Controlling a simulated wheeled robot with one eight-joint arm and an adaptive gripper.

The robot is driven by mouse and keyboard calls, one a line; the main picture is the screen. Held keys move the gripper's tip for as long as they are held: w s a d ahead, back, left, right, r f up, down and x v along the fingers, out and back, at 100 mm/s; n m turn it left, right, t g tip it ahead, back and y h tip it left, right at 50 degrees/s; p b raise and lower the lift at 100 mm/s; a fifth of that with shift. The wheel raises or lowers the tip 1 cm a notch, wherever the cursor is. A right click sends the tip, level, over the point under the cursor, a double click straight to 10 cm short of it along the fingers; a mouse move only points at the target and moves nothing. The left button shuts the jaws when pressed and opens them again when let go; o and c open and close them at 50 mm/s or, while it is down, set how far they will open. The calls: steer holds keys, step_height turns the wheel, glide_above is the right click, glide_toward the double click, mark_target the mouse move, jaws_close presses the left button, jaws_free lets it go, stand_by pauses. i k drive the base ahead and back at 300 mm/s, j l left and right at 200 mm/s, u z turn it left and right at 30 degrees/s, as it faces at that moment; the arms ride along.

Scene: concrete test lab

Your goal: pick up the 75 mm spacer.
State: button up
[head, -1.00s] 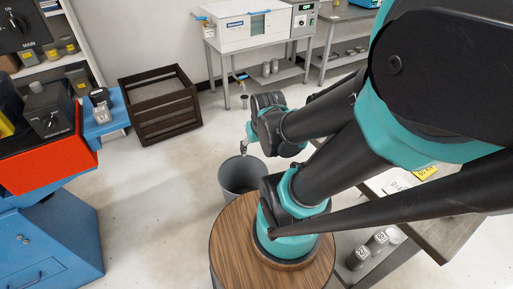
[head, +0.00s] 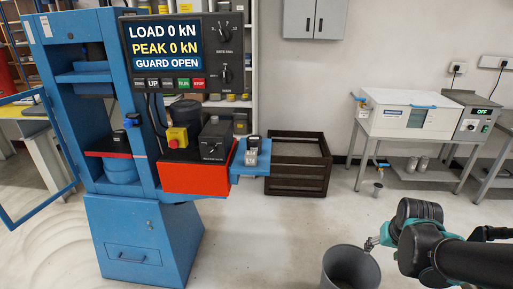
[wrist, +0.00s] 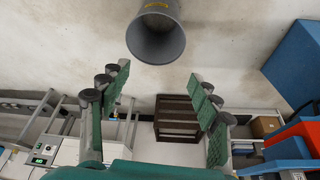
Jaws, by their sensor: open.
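No spacer can be made out as the 75 mm one; no size mark on a spacer is readable now. Small grey cylinders (head: 412,164) stand on the shelf under the white oven, too small to read. My gripper (head: 372,243) is low at the right in the head view, beside the rim of the grey bin. In the wrist view my gripper (wrist: 158,75) has its two green-padded fingers wide apart, with nothing between them. The cylinders are well beyond it.
The grey bin (head: 350,272) stands on the floor close to my gripper. The blue press (head: 145,235) has its guard open at left; its side tray (head: 237,166) holds a small metal piece. A dark slatted crate (head: 300,180) stands behind.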

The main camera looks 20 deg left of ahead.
mark_target(253, 142)
steer(key=j, duration=1.9)
steer(key=j+z, duration=0.15)
steer(key=j, duration=0.6)
steer(key=j+z, duration=0.15)
steer(key=j, duration=0.6)
steer(key=k+j+z, duration=0.15)
steer(key=j, duration=0.55)
